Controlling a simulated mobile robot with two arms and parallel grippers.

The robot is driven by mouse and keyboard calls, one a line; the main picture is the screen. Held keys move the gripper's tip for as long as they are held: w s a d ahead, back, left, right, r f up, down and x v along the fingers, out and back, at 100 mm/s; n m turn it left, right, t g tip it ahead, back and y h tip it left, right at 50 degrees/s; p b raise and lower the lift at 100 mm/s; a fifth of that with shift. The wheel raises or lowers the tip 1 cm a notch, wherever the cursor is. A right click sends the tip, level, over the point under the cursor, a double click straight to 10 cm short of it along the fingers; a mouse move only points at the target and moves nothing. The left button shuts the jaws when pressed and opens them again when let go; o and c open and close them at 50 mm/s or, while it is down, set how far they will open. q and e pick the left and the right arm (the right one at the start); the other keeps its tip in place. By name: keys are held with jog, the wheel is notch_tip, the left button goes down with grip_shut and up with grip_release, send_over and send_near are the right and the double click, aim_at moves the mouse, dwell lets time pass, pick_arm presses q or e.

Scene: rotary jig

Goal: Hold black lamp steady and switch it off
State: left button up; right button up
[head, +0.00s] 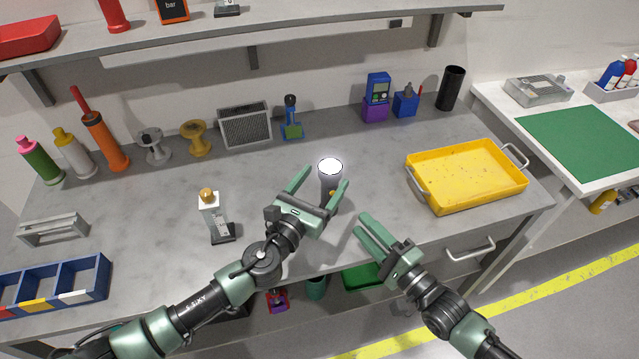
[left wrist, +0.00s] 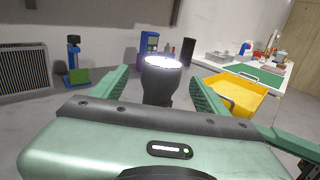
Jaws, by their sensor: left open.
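The black lamp (head: 329,178) stands upright on the grey workbench, with its round top glowing white. It also shows in the left wrist view (left wrist: 158,85), between the two green fingers. My left gripper (head: 317,186) is open, with one finger on each side of the lamp; whether either finger touches it I cannot tell. The lamp's lower part is partly hidden by this gripper. My right gripper (head: 363,223) is to the lower right of the lamp, near the bench's front edge. Its fingers lie close together with nothing seen between them. The lamp's switch is not clearly visible.
A yellow tray (head: 467,178) lies on the bench to the right. A grey vent box (head: 245,126) and a blue-green device (head: 291,120) stand behind.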

aim_at(336, 164)
pick_arm(q)
jog(key=x, duration=0.6)
jog(key=shift+w+d, duration=0.2)
jog(key=shift+w, duration=0.05)
jog(key=c, duration=1.3)
jog(key=shift+c, duration=1.3)
pick_arm(e)
jog(key=shift+c, duration=0.9)
grip_shut()
